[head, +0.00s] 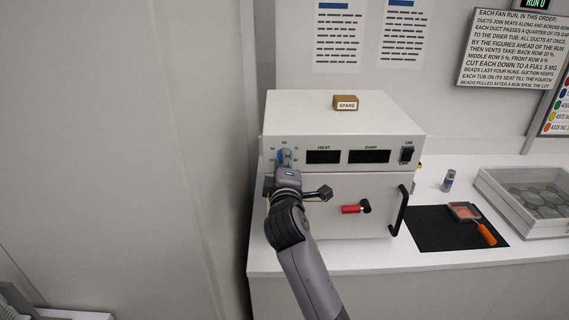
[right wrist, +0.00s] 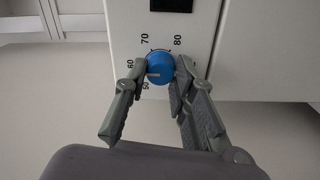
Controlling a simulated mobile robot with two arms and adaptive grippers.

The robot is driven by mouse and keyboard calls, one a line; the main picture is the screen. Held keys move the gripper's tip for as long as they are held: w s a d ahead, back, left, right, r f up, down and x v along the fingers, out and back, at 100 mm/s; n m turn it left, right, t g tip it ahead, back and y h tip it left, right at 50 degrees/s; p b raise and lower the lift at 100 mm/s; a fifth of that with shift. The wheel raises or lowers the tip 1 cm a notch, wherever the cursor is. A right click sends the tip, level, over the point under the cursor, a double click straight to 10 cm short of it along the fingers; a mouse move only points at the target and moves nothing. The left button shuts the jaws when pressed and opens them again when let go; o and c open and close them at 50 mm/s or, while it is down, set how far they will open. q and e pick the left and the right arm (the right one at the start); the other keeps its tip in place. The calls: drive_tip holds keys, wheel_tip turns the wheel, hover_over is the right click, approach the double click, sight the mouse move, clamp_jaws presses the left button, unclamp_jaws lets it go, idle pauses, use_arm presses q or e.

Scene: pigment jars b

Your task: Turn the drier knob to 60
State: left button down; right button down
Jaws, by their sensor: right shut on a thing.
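The drier (head: 340,125) is a white box on the counter with a control panel across its front. Its blue knob (head: 284,156) is at the panel's left end, partly hidden by my right gripper (head: 285,168). In the right wrist view the blue knob (right wrist: 160,62) sits between my two fingers, which touch its sides. Numbers 50, 60, 70 and 80 show around it. The knob's pale pointer line faces left in that view, close to the 60 and 50 marks; the exact reading is unclear. My left gripper is not in view.
A small box marked SPARE (head: 346,102) sits on the drier. A red-handled latch (head: 352,209) and black door handle (head: 399,211) are on its front. A black mat (head: 430,235) with an orange-handled tool, a small jar (head: 448,180) and a clear-lidded case (head: 500,188) are right.

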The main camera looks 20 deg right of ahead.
drive_tip(key=shift+f, duration=0.15)
drive_tip(key=c, duration=1.3)
unclamp_jaws()
drive_tip(key=shift+s, duration=0.1)
drive_tip(key=v, duration=1.2)
